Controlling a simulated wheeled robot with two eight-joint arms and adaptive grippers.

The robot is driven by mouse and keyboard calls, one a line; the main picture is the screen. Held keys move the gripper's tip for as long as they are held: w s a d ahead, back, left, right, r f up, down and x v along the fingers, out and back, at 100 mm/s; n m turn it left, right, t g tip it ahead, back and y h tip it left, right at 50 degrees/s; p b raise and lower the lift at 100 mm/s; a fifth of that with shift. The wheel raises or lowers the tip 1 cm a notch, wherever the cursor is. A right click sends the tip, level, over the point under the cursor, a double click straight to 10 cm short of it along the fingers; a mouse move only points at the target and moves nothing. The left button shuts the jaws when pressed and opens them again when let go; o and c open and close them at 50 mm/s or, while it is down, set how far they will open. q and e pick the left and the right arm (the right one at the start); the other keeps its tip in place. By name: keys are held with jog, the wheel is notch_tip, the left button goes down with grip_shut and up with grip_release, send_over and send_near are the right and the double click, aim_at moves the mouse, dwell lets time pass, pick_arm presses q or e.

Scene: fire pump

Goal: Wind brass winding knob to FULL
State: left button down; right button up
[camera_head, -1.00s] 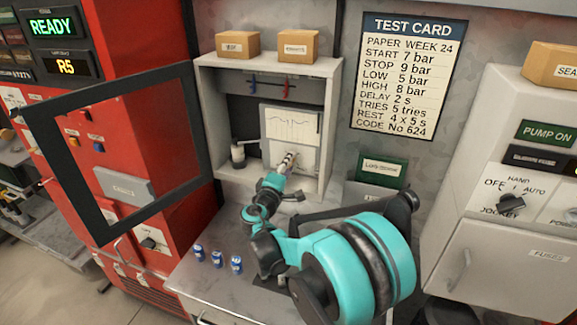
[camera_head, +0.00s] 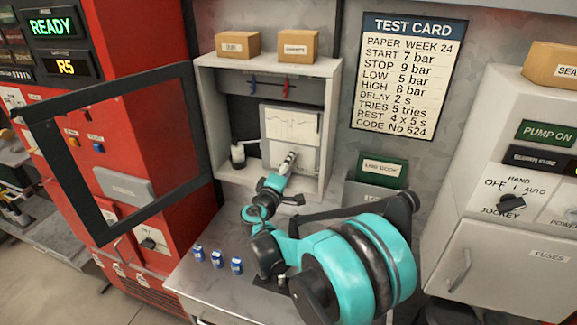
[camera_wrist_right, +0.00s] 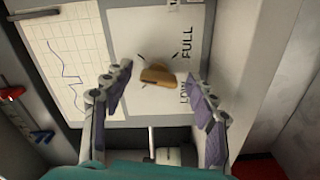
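The brass winding knob (camera_wrist_right: 158,75) is on the white panel in the right wrist view, with dark tick marks around it. The word FULL (camera_wrist_right: 187,42) stands to its right. A second label, seemingly LOW (camera_wrist_right: 184,90), is partly covered by a finger. My right gripper (camera_wrist_right: 162,88) is open, its purple-padded fingers on either side of the knob with gaps between. In the head view my right gripper (camera_head: 289,160) reaches into the open recorder cabinet (camera_head: 325,110) and hides the knob. My left gripper is not in view.
The cabinet's framed door (camera_head: 200,125) stands open at left. A chart (camera_wrist_right: 68,60) lies beside the knob, with red and blue pens (camera_head: 268,85) above it. An ink bottle (camera_head: 237,155) sits inside at left. Several blue-white small containers (camera_head: 217,258) stand on the bench below.

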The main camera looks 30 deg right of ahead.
jog(key=v, duration=1.2)
jog(key=c, duration=0.7)
jog(key=n, duration=0.4)
jog(key=w+d+n+p, duration=0.1)
jog(key=n, duration=0.1)
jog(key=shift+r, duration=0.15)
jog(key=w+d+n, duration=0.2)
jog(key=n, duration=0.2)
jog(key=w+d+n, duration=0.2)
jog(key=d+n, duration=0.1)
jog(key=n, duration=0.1)
jog(key=w+d+n, duration=0.2)
jog(key=d+n, duration=0.1)
jog(key=n, duration=0.1)
jog(key=shift+w+d, duration=0.1)
jog(key=shift+w, duration=0.3)
grip_shut()
